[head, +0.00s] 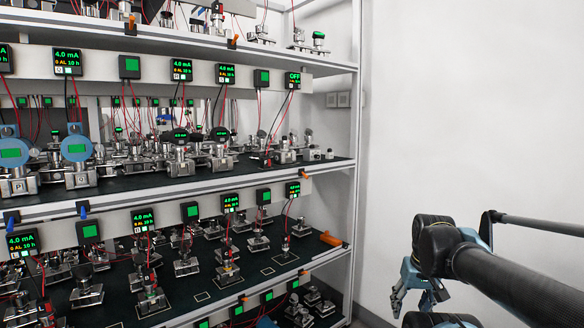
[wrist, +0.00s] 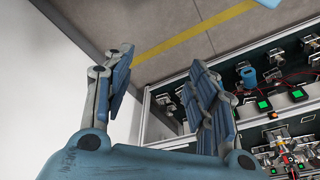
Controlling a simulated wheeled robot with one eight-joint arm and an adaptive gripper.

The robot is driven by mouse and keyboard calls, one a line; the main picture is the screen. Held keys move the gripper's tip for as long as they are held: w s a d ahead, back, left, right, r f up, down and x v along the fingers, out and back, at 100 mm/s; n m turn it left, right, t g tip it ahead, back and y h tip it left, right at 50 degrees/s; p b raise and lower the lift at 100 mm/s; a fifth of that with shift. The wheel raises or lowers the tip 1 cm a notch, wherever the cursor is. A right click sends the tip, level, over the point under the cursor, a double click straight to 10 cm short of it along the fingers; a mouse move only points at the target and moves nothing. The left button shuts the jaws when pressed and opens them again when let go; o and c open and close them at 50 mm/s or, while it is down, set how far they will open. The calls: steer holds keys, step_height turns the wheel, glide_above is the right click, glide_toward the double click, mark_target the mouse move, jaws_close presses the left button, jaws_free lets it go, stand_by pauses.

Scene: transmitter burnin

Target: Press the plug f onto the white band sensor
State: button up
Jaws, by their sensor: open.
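My gripper (wrist: 165,88) is open and empty in the wrist view, its two blue-grey fingers spread wide. In the head view my gripper (head: 403,296) hangs at the lower right, in front of the white wall and apart from the rack. Several metal sensors stand on the rack's shelves. A display reading OFF (head: 293,79) hangs at the right end above the middle shelf, with red and dark wires below it. A small sensor (head: 285,155) stands beneath it. I cannot tell which is the white band sensor or plug f; labels and bands are too small.
The middle shelf (head: 225,180) and lower shelf (head: 215,284) are crowded with sensors, wires and displays. An orange piece (head: 331,239) sits at the lower shelf's right end. The rack's upright post (head: 355,200) bounds its right side. Floor with a yellow line (wrist: 195,35) shows in the wrist view.

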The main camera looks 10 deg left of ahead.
mark_target(267, 159)
steer(key=w+a+r+n+t+y, duration=0.3)
steer(key=w+a+r+y, duration=0.1)
steer(key=w+a+r, duration=0.8)
steer(key=w+a+r+n+t+y, duration=0.3)
steer(key=w+a+r+y, duration=0.2)
steer(key=w+a+r, duration=0.65)
steer(key=w+a+r+n+t+y, duration=0.35)
steer(key=w+a+r, duration=0.4)
steer(key=a, duration=0.75)
steer(key=shift+m+g+y, duration=0.25)
steer(key=shift+m, duration=0.1)
steer(key=x, duration=1.6)
steer(key=shift+a+r, duration=0.35)
steer(key=c, duration=1.2)
